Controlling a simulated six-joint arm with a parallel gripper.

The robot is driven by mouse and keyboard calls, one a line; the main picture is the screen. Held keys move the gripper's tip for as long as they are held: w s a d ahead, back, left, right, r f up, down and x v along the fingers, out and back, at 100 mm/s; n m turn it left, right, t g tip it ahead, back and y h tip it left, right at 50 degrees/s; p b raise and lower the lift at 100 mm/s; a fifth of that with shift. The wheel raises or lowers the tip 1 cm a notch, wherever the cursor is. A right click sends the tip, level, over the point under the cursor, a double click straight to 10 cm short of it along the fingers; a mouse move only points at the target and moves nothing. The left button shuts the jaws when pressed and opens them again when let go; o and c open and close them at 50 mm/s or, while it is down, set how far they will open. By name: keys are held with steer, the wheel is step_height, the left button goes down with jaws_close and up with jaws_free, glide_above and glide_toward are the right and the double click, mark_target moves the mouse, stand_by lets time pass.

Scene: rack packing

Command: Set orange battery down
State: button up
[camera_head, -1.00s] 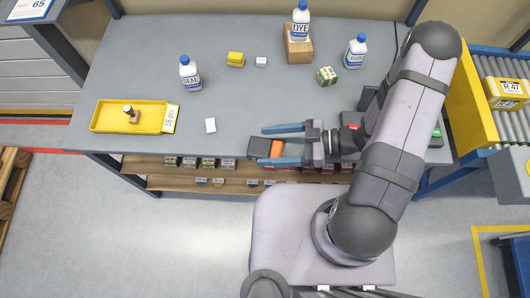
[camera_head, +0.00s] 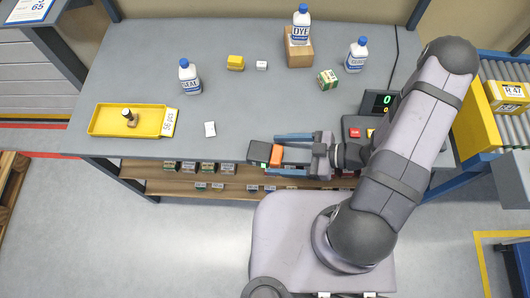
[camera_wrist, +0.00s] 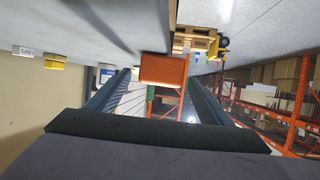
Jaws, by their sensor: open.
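The orange battery (camera_head: 277,156), with a dark end on its left, is at the bench's front edge near the middle. My gripper (camera_head: 271,152) reaches in from the right with its jaws open. One finger is on the far side of the battery and the other on the near side. In the wrist view the battery's orange face (camera_wrist: 163,70) shows between the two spread fingers (camera_wrist: 160,88). It appears to meet the grey bench surface there, but the contact is not clear.
A yellow tray (camera_head: 98,132) holds a small part at left. A display (camera_head: 377,102) stands right. A shelf with small boxes runs below. The bench's centre is clear.

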mark_target(271, 154)
steer(key=shift+a+f+p, duration=0.1)
steer(key=shift+a+p, duration=0.2)
steer(key=shift+a, duration=0.25)
steer(key=shift+p+x, duration=0.65)
steer(key=shift+x, duration=1.4)
steer(key=shift+w+f, duration=0.1)
steer(key=c, duration=1.6)
steer(key=shift+r, duration=5.05)
